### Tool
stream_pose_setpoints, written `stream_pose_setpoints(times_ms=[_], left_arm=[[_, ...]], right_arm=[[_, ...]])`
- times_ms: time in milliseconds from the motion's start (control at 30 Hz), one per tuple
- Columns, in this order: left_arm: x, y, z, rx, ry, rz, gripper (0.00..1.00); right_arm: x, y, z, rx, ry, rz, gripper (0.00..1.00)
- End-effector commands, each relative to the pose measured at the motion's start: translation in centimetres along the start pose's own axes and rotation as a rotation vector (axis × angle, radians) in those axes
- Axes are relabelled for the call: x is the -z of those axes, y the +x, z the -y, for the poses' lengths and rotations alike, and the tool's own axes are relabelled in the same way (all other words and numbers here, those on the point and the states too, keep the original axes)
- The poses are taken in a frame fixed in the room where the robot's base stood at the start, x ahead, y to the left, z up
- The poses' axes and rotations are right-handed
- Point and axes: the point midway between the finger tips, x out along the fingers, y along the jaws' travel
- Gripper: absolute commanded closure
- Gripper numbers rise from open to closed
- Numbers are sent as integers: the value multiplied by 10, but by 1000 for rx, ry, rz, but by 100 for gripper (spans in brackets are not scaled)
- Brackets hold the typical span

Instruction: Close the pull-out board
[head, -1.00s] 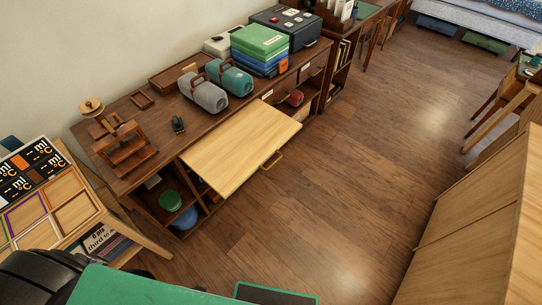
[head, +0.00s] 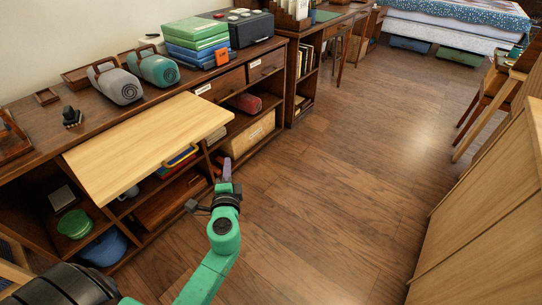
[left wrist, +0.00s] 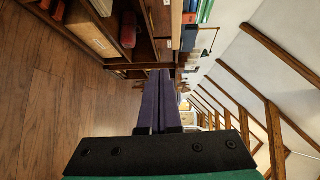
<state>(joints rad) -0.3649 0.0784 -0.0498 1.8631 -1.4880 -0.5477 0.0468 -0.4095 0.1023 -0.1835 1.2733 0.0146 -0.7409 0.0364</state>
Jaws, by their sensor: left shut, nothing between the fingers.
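The pull-out board (head: 145,145) is a flat pale-wood panel that juts out from the front of the dark wooden cabinet (head: 20,88), above its open shelves. I cannot make out its handle now. My left gripper (head: 226,170) has purple fingers, which are shut and empty. In the left wrist view the shut fingers (left wrist: 158,95) point along the cabinet front, and I cannot identify the board there. My right gripper is not in view.
Grey and teal rolls (head: 118,84) and stacked green and blue cases (head: 197,42) stand on the cabinet top. Shelves below hold a green bowl (head: 75,223) and a cardboard box (head: 250,133). A wooden furniture piece (head: 485,190) stands at right. The floor between is clear.

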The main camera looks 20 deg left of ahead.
Motion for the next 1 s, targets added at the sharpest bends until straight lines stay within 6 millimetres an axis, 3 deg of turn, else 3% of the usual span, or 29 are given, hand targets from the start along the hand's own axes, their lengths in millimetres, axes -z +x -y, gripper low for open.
stream_pose_setpoints(times_ms=[33, 100, 233, 633, 700, 1000], left_arm=[[-1, -1, 5, 50, 16, 9, 100], [-2, -2, 20, 83, 29, 16, 100], [-1, 11, 27, 86, 32, 15, 100], [-2, 97, 33, 84, 30, 14, 100], [-12, 107, 33, 82, 33, 15, 100], [-30, 124, 34, 80, 30, 13, 100]], right_arm=[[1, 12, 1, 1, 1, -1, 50], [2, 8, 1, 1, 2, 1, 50], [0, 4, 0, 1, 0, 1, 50], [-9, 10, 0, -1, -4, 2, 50], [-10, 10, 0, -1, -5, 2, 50], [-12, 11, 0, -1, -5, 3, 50]])
